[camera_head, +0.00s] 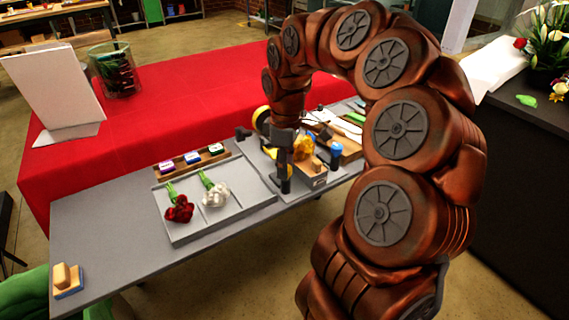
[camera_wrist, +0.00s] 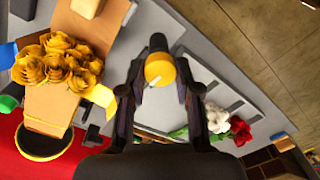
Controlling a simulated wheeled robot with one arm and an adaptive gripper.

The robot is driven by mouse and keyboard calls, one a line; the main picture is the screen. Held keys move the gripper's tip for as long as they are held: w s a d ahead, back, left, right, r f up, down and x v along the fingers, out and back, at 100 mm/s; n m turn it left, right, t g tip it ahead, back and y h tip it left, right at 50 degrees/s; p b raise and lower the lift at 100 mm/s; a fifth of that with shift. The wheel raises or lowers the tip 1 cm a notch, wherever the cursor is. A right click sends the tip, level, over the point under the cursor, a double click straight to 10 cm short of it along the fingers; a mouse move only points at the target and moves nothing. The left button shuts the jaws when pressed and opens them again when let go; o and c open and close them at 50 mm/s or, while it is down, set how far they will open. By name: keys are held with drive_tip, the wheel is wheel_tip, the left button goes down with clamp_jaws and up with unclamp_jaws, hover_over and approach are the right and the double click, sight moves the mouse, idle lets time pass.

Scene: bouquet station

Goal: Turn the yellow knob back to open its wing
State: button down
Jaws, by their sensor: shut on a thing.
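The yellow knob (camera_wrist: 158,70) is a round cap with a white mark, beside a dark upright post (camera_wrist: 158,42). My gripper (camera_wrist: 160,78) is around it, one finger on each side, shut on the knob. In the head view my gripper (camera_head: 283,150) points down at the grey station, and its fingers hide the knob. A yellow flap (camera_wrist: 102,96) sits at the edge of the tan wrap beside the yellow roses (camera_wrist: 55,62); I cannot tell whether it is the knob's wing. The roses also show in the head view (camera_head: 302,146).
Red flowers (camera_head: 179,208) and white flowers (camera_head: 215,192) lie on the grey tray (camera_head: 182,234) to the left. A rack of small boxes (camera_head: 190,160) stands behind them. A blue-capped bottle (camera_head: 336,153) is close on the right. A sponge-like block (camera_head: 67,278) lies at the front left.

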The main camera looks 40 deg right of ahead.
drive_tip(key=shift+n, duration=0.7)
drive_tip(key=c, duration=0.8)
unclamp_jaws()
wheel_tip(320, 180, up, 12)
drive_tip(key=shift+w+d, duration=0.15)
idle(0.5)
